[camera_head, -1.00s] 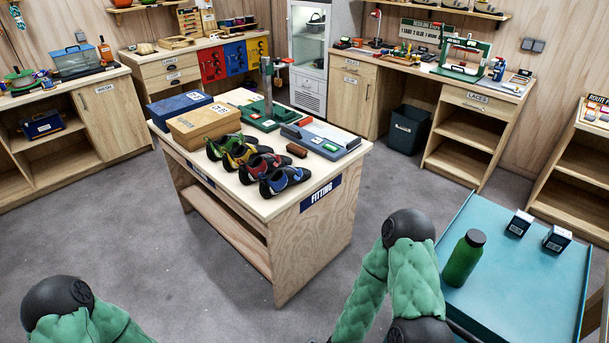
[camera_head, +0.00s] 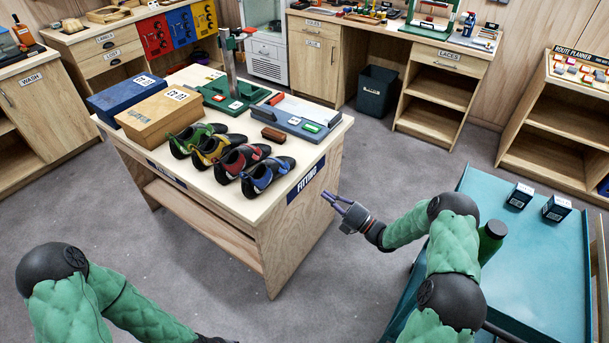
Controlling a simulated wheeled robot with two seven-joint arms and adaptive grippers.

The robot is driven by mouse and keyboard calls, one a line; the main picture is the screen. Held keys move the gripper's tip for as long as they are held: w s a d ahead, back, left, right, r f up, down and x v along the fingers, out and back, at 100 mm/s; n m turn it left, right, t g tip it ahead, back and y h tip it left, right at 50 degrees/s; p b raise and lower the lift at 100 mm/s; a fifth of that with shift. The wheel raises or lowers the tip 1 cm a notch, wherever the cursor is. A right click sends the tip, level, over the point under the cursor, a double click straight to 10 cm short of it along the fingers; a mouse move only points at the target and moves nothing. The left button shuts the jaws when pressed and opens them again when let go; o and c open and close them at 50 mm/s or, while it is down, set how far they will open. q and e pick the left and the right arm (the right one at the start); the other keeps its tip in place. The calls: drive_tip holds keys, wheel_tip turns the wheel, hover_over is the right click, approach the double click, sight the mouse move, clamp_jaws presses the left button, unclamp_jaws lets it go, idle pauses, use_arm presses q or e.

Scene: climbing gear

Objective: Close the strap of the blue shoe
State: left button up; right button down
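The blue shoe (camera_head: 267,174) is the nearest of a row of climbing shoes on the fitting table (camera_head: 333,135), close to its right front corner. It is blue and black; its strap is too small to read as open or closed. My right gripper (camera_head: 333,199) is in front of the table's side panel in the picture, to the right of and below the blue shoe. Its two purple-grey fingers point left and stand apart, with nothing between them. My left arm (camera_head: 75,295) is at the bottom left, and its gripper is out of the frame.
Red (camera_head: 240,160), yellow (camera_head: 216,148) and green (camera_head: 194,138) shoes stand beside the blue one.

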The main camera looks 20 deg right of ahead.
sight(286, 166)
drive_tip(key=b+x, duration=0.2)
drive_tip(key=x, duration=1.1)
drive_tip(key=shift+w+a+r, duration=0.1)
drive_tip(key=shift+w+a, duration=0.1)
drive_tip(key=shift+a, duration=0.05)
drive_tip(key=shift+r, duration=0.15)
drive_tip(key=shift+w+a+r+g, duration=0.1)
drive_tip(key=shift+a+r+g, duration=0.05)
drive_tip(key=shift+g, duration=0.15)
